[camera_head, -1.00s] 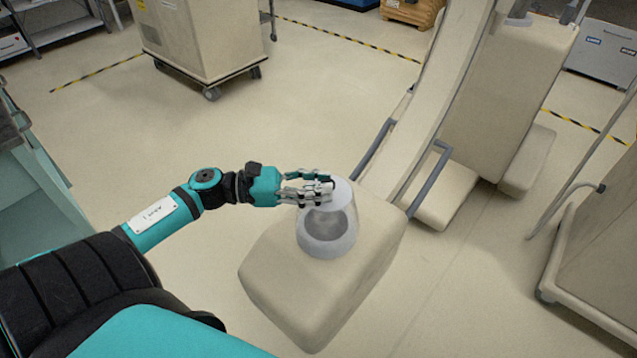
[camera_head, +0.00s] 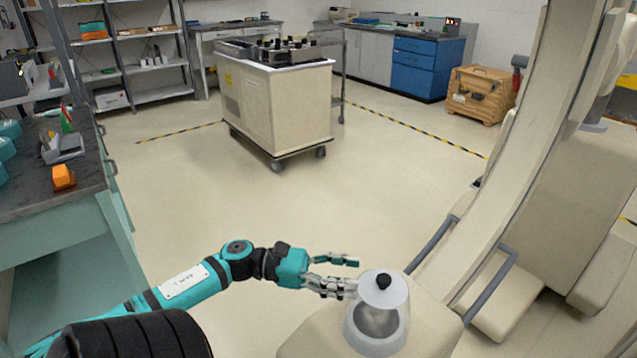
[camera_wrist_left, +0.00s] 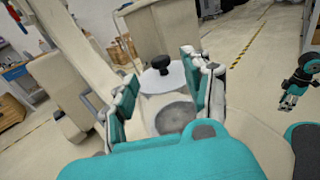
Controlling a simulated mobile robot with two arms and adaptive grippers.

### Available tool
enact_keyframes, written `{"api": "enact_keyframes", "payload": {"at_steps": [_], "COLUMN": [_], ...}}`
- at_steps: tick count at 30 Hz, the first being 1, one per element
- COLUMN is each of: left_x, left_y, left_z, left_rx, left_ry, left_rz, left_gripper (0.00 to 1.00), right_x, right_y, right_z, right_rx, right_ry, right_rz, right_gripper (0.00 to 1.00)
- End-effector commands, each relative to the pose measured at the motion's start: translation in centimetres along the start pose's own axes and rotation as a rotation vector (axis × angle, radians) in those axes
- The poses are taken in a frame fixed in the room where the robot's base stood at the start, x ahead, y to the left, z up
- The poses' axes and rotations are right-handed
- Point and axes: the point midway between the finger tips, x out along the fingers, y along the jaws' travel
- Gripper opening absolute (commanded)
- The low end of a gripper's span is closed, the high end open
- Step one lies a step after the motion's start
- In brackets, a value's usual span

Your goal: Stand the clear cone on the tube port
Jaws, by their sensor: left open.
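The clear cone (camera_head: 378,320) stands upright on the beige block at the lower end of the big curved arm. It has a pale top plate and a black knob. The tube port (camera_head: 362,343) shows as a grey ring around the cone's foot; I cannot tell how exactly the cone is seated. My left gripper (camera_head: 346,275) is open, just left of the cone's top. In the left wrist view its fingers (camera_wrist_left: 163,85) are spread, with the black knob between them and apart from them. My right gripper (camera_wrist_left: 289,103) seems to show small at the right edge of the left wrist view.
The curved beige arm (camera_head: 520,150) rises on the right, with grey handles (camera_head: 490,278) beside the block. A beige cart (camera_head: 275,105) stands behind on open floor. A workbench (camera_head: 60,195) is at the left, and a wooden crate (camera_head: 480,95) at the back.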

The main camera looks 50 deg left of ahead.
Motion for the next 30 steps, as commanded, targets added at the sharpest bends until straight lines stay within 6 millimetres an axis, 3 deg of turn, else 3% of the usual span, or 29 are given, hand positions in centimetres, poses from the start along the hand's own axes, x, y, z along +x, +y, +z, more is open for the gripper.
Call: {"api": "enact_keyframes", "payload": {"at_steps": [3, 10, 30], "left_x": [-2.7, -5.9, -6.6], "left_y": [0.0, 0.0, 0.0], "left_z": [-0.1, 0.0, 0.0], "left_rx": [-0.003, -0.001, 0.001], "left_ry": [0.000, -0.001, -0.001], "left_rz": [0.004, 0.002, -0.001], "left_gripper": [0.50, 0.50, 0.50], "right_x": [-0.2, -0.4, -0.5], "right_y": [0.0, 0.1, 0.2], "right_z": [-0.4, -0.9, -1.0], "right_rx": [0.000, 0.001, 0.002], "right_ry": [0.006, 0.012, 0.014], "right_rz": [0.001, 0.002, 0.002], "right_gripper": [0.40, 0.40, 0.40]}}
